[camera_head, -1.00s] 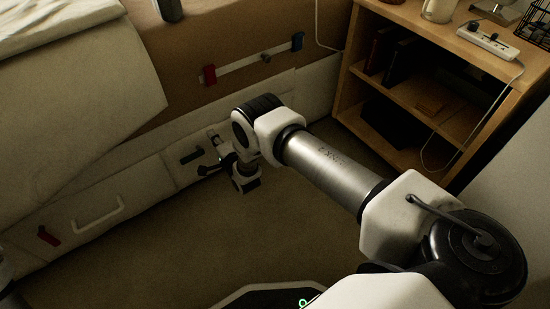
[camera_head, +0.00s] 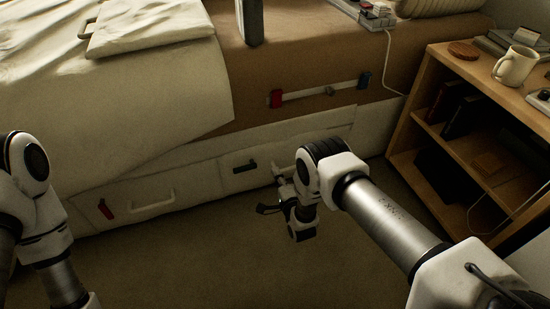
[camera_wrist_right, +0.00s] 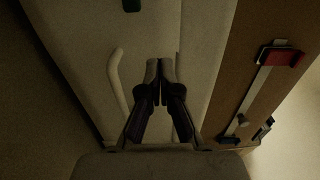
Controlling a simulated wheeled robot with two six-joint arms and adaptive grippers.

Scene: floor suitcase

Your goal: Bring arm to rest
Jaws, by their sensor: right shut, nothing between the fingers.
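My right arm reaches in from the lower right in the head view, bent at its wrist. My right gripper (camera_head: 264,209) is in front of the white bed-base drawers, above the floor. In the right wrist view its dark fingers (camera_wrist_right: 160,68) are together, with nothing between them. A white bar handle (camera_wrist_right: 116,82) shows just left of the fingers there. My left arm stands at the left edge of the head view; its gripper is not seen.
The bed base has a white handle (camera_head: 152,205), a dark handle (camera_head: 245,166) and a red handle (camera_head: 105,209). A rail (camera_head: 320,90) with red and blue ends is on the brown panel. A wooden shelf (camera_head: 425,130) holding a mug (camera_head: 515,66) stands right. Carpet is clear between the arms.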

